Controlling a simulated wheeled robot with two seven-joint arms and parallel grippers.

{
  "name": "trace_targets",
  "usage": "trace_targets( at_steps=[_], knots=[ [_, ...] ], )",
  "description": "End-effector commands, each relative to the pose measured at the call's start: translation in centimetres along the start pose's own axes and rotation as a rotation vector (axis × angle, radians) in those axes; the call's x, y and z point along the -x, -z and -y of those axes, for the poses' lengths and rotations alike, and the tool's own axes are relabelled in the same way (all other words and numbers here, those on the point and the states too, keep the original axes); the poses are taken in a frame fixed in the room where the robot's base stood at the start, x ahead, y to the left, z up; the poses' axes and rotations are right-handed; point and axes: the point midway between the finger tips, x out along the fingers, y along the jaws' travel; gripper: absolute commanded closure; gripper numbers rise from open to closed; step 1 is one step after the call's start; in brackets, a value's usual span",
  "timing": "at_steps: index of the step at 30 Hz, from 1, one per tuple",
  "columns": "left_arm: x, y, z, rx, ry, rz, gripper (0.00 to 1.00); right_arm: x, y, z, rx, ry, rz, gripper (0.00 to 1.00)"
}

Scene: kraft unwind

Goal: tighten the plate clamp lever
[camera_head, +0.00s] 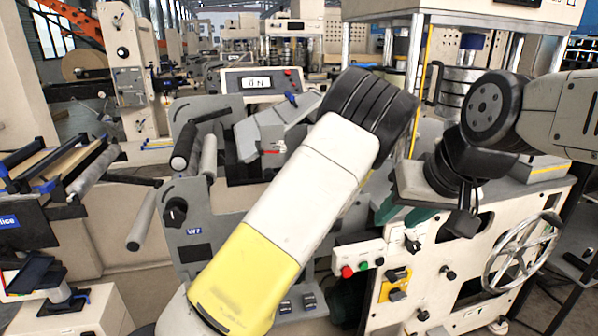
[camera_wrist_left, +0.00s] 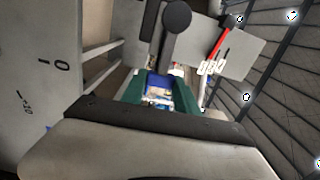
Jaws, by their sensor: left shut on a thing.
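In the left wrist view, the green fingers of my left gripper (camera_wrist_left: 160,93) are closed around a small blue piece (camera_wrist_left: 157,82). It looks like a handle, but I cannot tell for certain that it is the clamp lever. In the head view my left arm crosses the middle, and its fingers cannot be made out. A small blue lever (camera_head: 291,98) shows there above a grey slanted block on the machine. My right gripper (camera_head: 404,213) has its green fingers spread apart, pointing down, with nothing seen between them, in front of the cream machine housing.
A red pointer (camera_wrist_left: 220,40) on a grey plate is close by in the left wrist view. Rollers (camera_head: 208,156) and a black knob (camera_head: 175,211) are left of my left arm. A control box (camera_head: 357,266) and a spoked handwheel (camera_head: 521,255) are at the right.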

Motion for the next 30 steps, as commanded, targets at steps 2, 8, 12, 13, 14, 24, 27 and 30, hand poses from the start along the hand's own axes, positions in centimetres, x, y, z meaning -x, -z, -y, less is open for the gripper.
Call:
trace_targets(
  at_steps=[2, 8, 12, 13, 14, 24, 27, 30],
  knots=[
    [0.04, 0.12, -0.26, -0.026, -0.001, -0.002, 1.0, 0.0, 0.0, 0.0, 0.0, 0.0, 0.0, 0.6],
    [0.04, 0.1, -0.6, -0.061, -0.002, -0.002, 1.0, 0.0, 0.0, 0.0, 0.0, 0.0, 0.0, 0.6],
    [0.04, 0.08, -0.67, -0.07, -0.003, -0.002, 1.0, 0.0, 0.0, 0.0, 0.0, 0.0, 0.0, 0.6],
    [0.04, 0.07, -0.68, -0.071, -0.003, -0.002, 1.0, 0.0, 0.0, 0.0, 0.0, 0.0, 0.0, 0.6],
    [0.04, 0.07, -0.69, -0.071, -0.003, -0.002, 1.0, 0.0, 0.0, 0.0, 0.0, 0.0, 0.0, 0.6],
    [0.06, 0.06, -0.73, -0.072, -0.004, -0.002, 0.42, 0.0, 0.0, 0.0, 0.0, 0.0, 0.0, 0.6],
    [0.04, 0.04, -0.68, -0.07, -0.003, -0.002, 0.42, 0.0, 0.0, 0.0, 0.0, 0.0, 0.0, 0.6],
    [0.03, 0.02, -0.64, -0.069, -0.002, -0.001, 0.42, 0.0, 0.0, 0.0, 0.0, 0.0, 0.0, 0.6]
  ],
)
